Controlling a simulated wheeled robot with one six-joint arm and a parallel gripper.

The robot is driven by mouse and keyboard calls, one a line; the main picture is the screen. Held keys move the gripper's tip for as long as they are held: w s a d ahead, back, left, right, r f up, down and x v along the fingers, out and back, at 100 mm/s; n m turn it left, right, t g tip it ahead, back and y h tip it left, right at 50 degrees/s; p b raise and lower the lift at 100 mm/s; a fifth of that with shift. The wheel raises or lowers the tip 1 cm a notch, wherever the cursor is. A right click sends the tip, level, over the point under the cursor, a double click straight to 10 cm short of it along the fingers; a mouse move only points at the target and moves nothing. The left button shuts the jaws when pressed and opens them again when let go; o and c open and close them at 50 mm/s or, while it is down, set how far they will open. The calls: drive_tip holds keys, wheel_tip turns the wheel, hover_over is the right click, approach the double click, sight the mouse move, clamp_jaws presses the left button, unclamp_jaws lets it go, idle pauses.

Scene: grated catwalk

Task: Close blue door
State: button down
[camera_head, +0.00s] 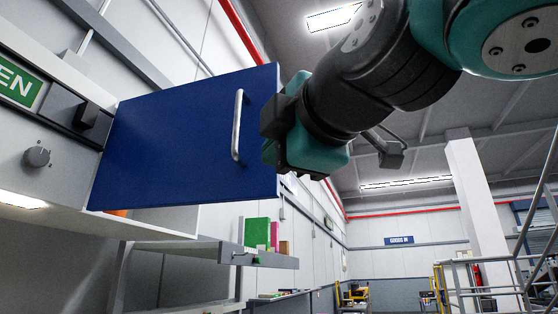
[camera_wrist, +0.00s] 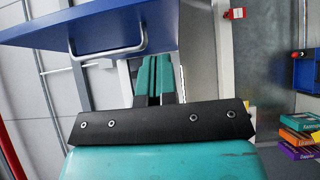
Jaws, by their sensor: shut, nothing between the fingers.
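The blue door (camera_head: 180,135) stands open, swung out from the pale cabinet (camera_head: 50,190) at the left. Its silver bar handle (camera_head: 238,125) is near its free edge. My gripper (camera_head: 275,130) is at the right edge of the door in the head view, close to the handle but not around it. In the wrist view the blue door (camera_wrist: 90,24) spans the top left, with the handle (camera_wrist: 112,50) to the left of my gripper's fingertips (camera_wrist: 155,62). The fingers are together and empty. I cannot tell whether they touch the door.
A green sign (camera_head: 18,84) and a round knob (camera_head: 37,156) are on the cabinet front. Below the door, a shelf (camera_head: 205,254) holds a green box (camera_head: 257,231) and other small boxes. A metal railing (camera_head: 490,290) stands at the right. The wrist view shows stacked boxes (camera_wrist: 300,135).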

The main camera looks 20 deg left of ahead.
sight(269, 179)
drive_tip(key=w, duration=0.1)
drive_tip(key=w+a+p, duration=0.1)
drive_tip(key=w, duration=0.1)
drive_tip(key=w+p, duration=0.1)
drive_tip(key=w, duration=0.1)
drive_tip(key=shift+w+a+r, duration=0.1)
drive_tip(key=shift+a, duration=0.2)
drive_tip(key=shift+w+a, duration=0.1)
drive_tip(key=shift+w, duration=0.3)
